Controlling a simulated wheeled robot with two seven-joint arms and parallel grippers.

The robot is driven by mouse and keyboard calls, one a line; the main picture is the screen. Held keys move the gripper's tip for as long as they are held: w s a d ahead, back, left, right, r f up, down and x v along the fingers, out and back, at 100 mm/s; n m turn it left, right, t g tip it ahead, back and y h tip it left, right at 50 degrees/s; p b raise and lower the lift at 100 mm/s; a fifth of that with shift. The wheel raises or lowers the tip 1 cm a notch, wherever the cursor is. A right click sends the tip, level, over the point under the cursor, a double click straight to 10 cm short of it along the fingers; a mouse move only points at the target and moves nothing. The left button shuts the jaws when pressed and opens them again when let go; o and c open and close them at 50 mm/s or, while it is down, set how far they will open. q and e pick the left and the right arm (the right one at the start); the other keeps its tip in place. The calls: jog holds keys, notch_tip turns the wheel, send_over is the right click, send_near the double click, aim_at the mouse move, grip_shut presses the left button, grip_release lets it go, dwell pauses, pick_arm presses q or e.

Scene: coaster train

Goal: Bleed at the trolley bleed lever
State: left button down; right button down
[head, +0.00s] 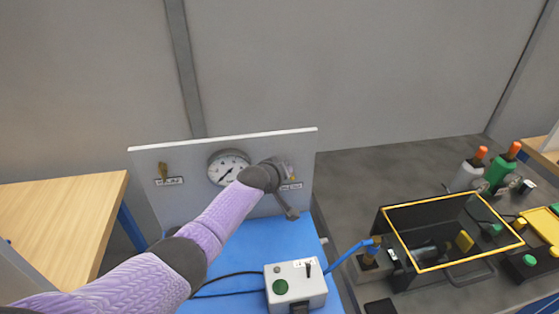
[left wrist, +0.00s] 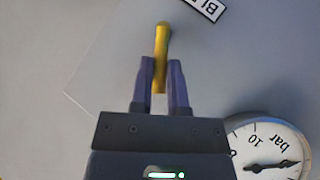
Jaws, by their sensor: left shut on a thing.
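The bleed lever (left wrist: 161,42) is a yellow handle beside a white label, partly out of frame, that begins "BL" in the left wrist view. My left gripper (left wrist: 161,78) is shut on the lever, with a purple finger on each side of its lower part. In the head view my left arm reaches to the right side of the upright grey panel (head: 228,138), where its end hides most of the lever and gripper. A round pressure gauge (head: 228,167) sits on the panel left of the arm's end; its dial also shows in the left wrist view (left wrist: 266,150). My right gripper is not in view.
A control box (head: 295,284) with a green button stands on the blue trolley top (head: 240,240). A yellow-rimmed black bin (head: 450,267) and bottles are at right. A wooden table (head: 60,215) is at left.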

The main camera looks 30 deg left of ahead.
pick_arm(q)
jog(key=shift+w+d+r+m+g+y+b, duration=0.15)
jog(key=shift+w+d+m+g+y+b, duration=0.2)
jog(key=shift+g+y, duration=0.3)
jog(key=shift+w+d+r+m+g+y+b, duration=0.15)
jog(key=shift+d+m+g+y+b, duration=0.2)
jog(key=shift+m+g+y, duration=0.25)
jog(key=shift+w+d+r+m+g+y+b, duration=0.1)
jog(key=shift+w+d+m+g+y+b, duration=0.15)
jog(key=shift+d+m+g+y+b, duration=0.25)
jog(key=shift+a, duration=0.15)
jog(key=c, duration=0.6)
grip_release()
